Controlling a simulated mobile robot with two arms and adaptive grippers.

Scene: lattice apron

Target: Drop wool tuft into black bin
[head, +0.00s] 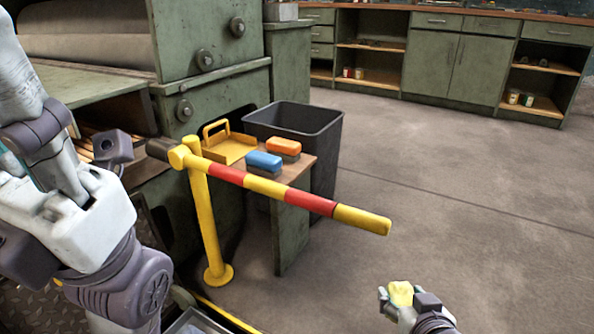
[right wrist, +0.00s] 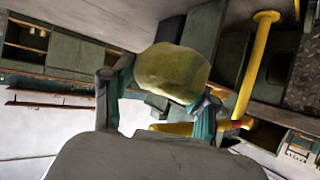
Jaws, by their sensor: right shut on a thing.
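The yellow wool tuft (head: 401,293) is in my right gripper (head: 402,297), low at the right of the head view. In the right wrist view the tuft (right wrist: 172,72) sits between the two fingertips, and the gripper (right wrist: 160,92) is shut on it. The black bin (head: 325,134) stands on the floor behind the small side table, up and left of my right gripper and well apart from it. Its inside is mostly hidden.
A red and yellow barrier arm (head: 312,203) on a yellow post (head: 204,225) crosses in front of the side table (head: 292,185). Floor at right is clear.

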